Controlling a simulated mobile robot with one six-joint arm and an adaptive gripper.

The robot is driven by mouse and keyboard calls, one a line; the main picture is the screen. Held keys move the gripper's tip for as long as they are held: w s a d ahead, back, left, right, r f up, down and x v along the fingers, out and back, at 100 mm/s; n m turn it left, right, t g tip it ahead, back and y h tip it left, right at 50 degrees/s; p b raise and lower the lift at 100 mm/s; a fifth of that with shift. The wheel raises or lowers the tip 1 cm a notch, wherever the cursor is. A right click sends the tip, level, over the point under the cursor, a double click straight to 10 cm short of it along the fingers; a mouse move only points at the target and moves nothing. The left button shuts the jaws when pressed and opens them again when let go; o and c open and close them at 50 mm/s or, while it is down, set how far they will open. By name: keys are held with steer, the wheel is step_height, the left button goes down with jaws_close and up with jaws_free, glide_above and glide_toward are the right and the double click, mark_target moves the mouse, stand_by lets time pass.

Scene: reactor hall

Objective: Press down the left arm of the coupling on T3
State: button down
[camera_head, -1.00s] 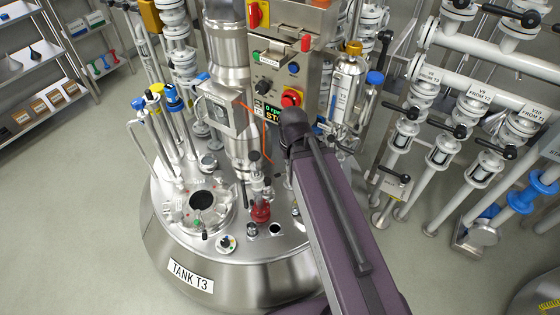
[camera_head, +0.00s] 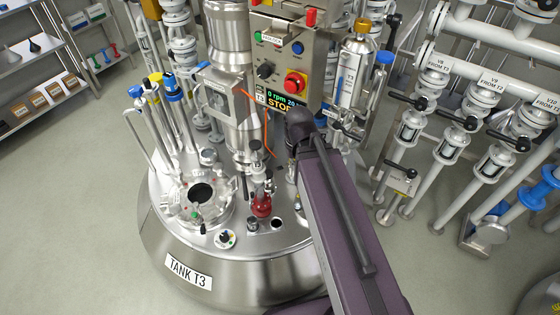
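Tank T3 (camera_head: 160,235) stands in the middle, a round steel vessel with a "TANK T3" label (camera_head: 188,274) on its front. A red fitting (camera_head: 262,206) stands on its lid, with a slim metal and dark assembly (camera_head: 257,178) above it. It may be the coupling, but its side arms are too small to make out. My gripper is not visible. Part of the lid behind my arm is hidden.
A round port (camera_head: 201,193) sits on the lid's left. A control box (camera_head: 290,50) with a red button rises behind the lid. Valves and pipes (camera_head: 490,150) fill the right side. A shelf (camera_head: 45,105) is at the far left. The floor (camera_head: 80,210) left of the tank is clear.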

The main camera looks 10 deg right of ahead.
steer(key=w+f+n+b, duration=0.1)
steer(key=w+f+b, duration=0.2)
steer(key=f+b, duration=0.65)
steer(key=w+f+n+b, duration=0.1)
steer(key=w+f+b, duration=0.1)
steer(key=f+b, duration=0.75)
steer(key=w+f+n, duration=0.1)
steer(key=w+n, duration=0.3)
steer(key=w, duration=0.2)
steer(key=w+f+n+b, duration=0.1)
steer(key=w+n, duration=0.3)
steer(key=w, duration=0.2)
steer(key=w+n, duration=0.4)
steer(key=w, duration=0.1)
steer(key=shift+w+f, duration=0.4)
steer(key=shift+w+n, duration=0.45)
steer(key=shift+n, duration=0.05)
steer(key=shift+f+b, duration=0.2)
steer(key=shift+b, duration=0.2)
